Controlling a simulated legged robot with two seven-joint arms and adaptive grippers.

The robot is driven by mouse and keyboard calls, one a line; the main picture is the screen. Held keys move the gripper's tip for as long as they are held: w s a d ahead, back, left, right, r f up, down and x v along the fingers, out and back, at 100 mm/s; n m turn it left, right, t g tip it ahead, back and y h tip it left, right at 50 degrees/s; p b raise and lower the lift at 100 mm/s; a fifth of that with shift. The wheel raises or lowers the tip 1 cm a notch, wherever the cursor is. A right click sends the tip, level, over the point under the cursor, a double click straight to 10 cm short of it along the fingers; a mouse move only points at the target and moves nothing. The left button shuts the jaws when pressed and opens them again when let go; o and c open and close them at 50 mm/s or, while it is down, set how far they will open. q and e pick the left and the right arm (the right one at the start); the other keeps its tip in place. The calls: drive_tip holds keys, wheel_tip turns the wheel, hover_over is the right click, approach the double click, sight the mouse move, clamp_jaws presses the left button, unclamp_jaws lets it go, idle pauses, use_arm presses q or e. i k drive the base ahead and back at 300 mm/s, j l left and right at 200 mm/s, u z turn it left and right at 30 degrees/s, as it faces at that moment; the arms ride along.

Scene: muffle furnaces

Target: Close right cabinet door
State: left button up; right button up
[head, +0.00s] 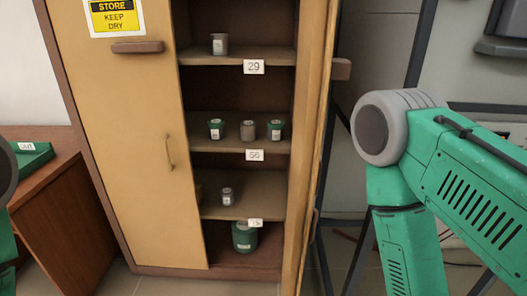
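The tan cabinet stands in the middle of the head view. Its right door (312,130) is open, swung out toward me and seen nearly edge-on. A brown grip (341,69) sticks out from that door's outer face near the top, and a thin handle (315,225) shows lower down. The left door (125,160) is shut. My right arm comes in from the right and bends down beside the open door, with a gap between them in the picture. Only a sliver of my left arm shows at the left edge. Neither gripper is in view.
Jars and cans stand on the cabinet shelves (240,145), with a green can (244,237) at the bottom. A brown desk (70,220) with a green tray (32,157) is at the left. A dark metal frame (420,45) stands behind my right arm.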

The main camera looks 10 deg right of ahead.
sight(316, 66)
drive_tip(key=i+l, duration=0.1)
drive_tip(key=l, duration=0.75)
drive_tip(key=i+l, duration=0.15)
drive_tip(key=l, duration=0.3)
